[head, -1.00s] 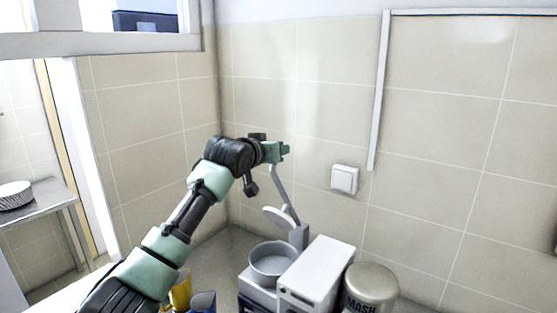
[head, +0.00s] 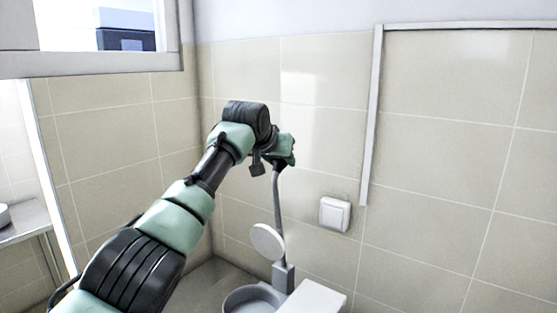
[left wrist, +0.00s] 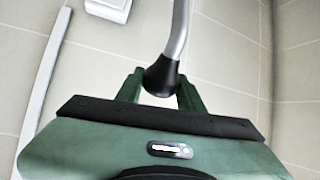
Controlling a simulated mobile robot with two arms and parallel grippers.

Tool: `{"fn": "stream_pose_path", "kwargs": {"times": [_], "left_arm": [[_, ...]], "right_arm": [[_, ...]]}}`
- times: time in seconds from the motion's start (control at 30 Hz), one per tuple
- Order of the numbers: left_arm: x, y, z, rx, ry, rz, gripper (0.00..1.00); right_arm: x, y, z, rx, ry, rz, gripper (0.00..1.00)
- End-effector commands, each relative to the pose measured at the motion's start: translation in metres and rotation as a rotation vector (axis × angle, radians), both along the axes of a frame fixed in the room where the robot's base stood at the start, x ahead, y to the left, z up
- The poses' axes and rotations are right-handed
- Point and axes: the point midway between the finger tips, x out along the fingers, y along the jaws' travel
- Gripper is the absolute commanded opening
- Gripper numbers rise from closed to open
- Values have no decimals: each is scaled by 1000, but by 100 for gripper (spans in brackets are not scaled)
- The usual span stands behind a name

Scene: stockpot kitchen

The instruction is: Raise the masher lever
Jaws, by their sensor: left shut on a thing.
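The masher lever (head: 277,205) is a thin grey arm that stands nearly upright above the masher. A round pale press disc (head: 266,241) hangs from its lower part, tilted. Below is the round grey masher bowl (head: 252,300), cut off by the bottom edge of the head view. My left gripper (head: 281,152) is at the top end of the lever. In the left wrist view the black knob (left wrist: 161,77) of the lever sits between the two green fingers, and the gripper is shut on it. My right gripper is not in view.
A white box-shaped part (head: 312,298) stands right of the bowl. A white wall switch (head: 335,214) and a vertical trim strip (head: 371,120) are on the tiled wall close behind. A metal side table (head: 22,220) is at the far left.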

Motion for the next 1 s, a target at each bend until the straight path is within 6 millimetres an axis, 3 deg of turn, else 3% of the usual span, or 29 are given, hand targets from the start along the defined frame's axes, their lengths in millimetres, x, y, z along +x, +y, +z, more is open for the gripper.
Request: {"fn": "stream_pose_path", "kwargs": {"times": [0.03, 0.27, 0.3, 0.33, 0.67, 1.0], "left_arm": [[-2, -2, -13, 3, 26, -3, 0], [-2, -2, -13, 3, 27, -2, 0], [-2, -2, -13, 3, 27, -2, 49], [-2, -2, -12, 3, 26, -3, 57], [-1, 0, -6, 1, 13, 0, 59], [-31, 10, 14, 2, 10, -3, 59]], "right_arm": [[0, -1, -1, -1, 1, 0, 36], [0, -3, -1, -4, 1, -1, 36], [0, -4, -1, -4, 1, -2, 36], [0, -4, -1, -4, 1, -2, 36], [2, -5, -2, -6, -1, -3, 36], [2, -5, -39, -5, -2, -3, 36]]}}
